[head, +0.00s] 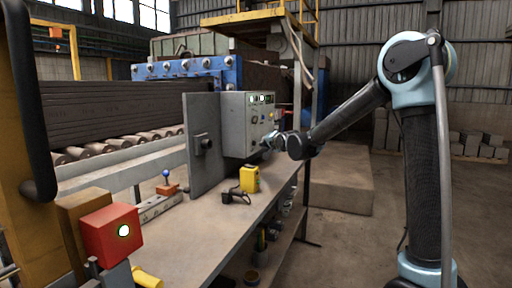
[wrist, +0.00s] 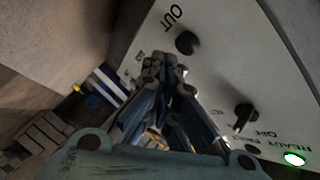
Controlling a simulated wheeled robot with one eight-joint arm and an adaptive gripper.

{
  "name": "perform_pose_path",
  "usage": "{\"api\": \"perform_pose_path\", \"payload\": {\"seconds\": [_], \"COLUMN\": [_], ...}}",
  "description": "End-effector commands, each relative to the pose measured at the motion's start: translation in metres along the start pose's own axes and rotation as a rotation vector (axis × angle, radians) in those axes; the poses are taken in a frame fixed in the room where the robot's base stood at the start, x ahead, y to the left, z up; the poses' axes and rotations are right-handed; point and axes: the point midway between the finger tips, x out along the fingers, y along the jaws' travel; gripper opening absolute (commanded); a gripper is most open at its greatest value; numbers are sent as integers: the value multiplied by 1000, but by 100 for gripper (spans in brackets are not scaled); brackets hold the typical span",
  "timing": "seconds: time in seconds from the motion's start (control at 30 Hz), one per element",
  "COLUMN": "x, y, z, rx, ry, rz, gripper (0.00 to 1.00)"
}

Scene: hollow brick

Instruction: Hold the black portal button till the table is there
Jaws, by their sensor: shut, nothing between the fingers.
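A grey control box (head: 236,125) stands at the far end of the workbench, and my gripper (head: 270,141) is at its right side face. In the wrist view my gripper (wrist: 165,62) is shut and empty, its fingertips close to the panel (wrist: 215,75). A round black button (wrist: 187,42) sits just beyond the tips, beside the word OUT. A black knob (wrist: 243,115) sits lower right, near OFF. I cannot tell whether the tips touch the panel. They cover part of it and a label. Which control is the portal button is not clear, nor which table is meant.
A long workbench (head: 228,220) runs toward the box, with a yellow device (head: 249,179) on it. Dark stacked boards (head: 110,115) lie on rollers (head: 120,143). A green lamp (wrist: 294,158) glows by READY.

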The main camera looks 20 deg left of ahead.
Motion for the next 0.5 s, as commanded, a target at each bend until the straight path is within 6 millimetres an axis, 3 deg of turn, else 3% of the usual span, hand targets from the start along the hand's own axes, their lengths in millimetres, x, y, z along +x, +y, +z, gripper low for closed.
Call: {"api": "perform_pose_path", "payload": {"seconds": [0.5], "x": [2], "y": [-3], "z": [3], "rx": [0], "ry": [-1], "rz": [0], "gripper": [0]}}
